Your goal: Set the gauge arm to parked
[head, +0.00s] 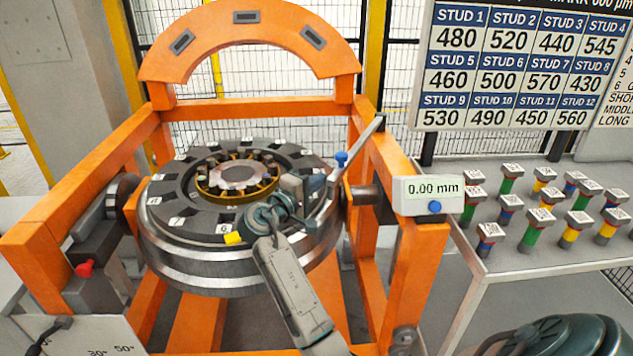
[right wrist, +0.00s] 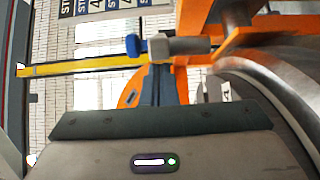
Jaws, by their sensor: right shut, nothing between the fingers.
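The gauge arm (head: 368,137) is a slim grey bar at the right side of the orange gantry, slanting up to the right. Its blue knob (head: 341,159) is near its lower part. In the right wrist view a blue knob (right wrist: 133,46) on a grey block shows beside a long yellow bar (right wrist: 80,67). My right gripper (head: 326,186) is shut and empty, just below the knob, above the wheel's right rim. Its fingers (right wrist: 155,90) point toward the grey block; I cannot tell whether they touch it. My left gripper is not in view.
The wheelset (head: 200,265) lies in the orange gantry (head: 240,107). A display (head: 428,190) reading 0.00 mm is on the right post. A table (head: 540,252) with several coloured studs stands at the right. A stud chart (head: 520,70) hangs behind. A red knob (head: 84,268) is at the left.

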